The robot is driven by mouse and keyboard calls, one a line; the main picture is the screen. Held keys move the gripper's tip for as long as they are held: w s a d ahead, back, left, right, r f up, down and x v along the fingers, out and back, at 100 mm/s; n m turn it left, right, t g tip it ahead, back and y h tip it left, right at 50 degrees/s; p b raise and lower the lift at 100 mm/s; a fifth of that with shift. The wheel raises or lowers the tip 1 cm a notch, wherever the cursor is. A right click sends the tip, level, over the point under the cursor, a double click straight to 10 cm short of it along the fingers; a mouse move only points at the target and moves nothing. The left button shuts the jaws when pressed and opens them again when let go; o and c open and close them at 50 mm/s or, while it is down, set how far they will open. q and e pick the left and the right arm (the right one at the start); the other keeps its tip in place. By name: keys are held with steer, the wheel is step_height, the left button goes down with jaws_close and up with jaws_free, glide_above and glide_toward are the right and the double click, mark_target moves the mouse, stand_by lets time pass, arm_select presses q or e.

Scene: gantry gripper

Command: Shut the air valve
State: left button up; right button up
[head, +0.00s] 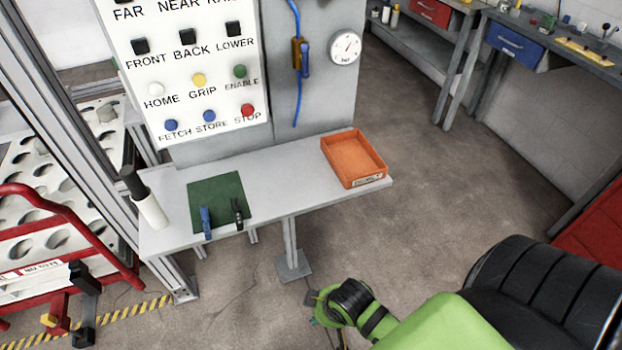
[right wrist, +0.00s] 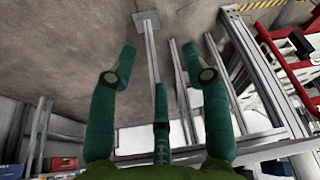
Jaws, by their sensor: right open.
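The air valve (head: 297,52) is a brass-coloured body on a blue air hose (head: 296,108), on the grey panel at the top middle of the head view. Its blue lever (head: 305,60) stands upright, in line with the hose. A round white gauge (head: 346,47) sits to the right of it. My right gripper (head: 325,308) is at the bottom of the head view, in front of the shelf and well away from the valve. In the right wrist view its green fingers (right wrist: 168,62) are spread with nothing between them. My left gripper is not in view.
A button panel (head: 190,107) is left of the valve. The narrow grey shelf (head: 285,180) below holds an orange tray (head: 352,160), a green mat (head: 215,198) with clips, and a black-and-white cylinder (head: 148,205). A red-railed rack (head: 60,215) stands left.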

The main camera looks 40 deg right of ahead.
steer(key=w+d+r+t, duration=0.35)
steer(key=w+r, duration=0.35)
steer(key=r, duration=0.3)
steer(key=m+t+p, duration=0.1)
steer(key=m+t, duration=0.1)
steer(key=t, duration=0.9)
glide_toward(305, 61)
steer(key=w, duration=0.2)
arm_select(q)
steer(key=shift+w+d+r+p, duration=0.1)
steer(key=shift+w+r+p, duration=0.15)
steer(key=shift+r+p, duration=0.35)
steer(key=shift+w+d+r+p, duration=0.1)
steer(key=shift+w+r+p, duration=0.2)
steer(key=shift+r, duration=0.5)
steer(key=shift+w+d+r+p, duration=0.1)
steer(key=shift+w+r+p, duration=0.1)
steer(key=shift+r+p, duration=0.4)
arm_select(e)
steer(key=w+r, duration=0.1)
steer(key=w, duration=0.5)
steer(key=shift+w+d+h, duration=0.25)
steer(key=shift+d+h, duration=0.15)
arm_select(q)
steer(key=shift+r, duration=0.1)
arm_select(e)
steer(key=shift+c, duration=0.4)
jaws_close()
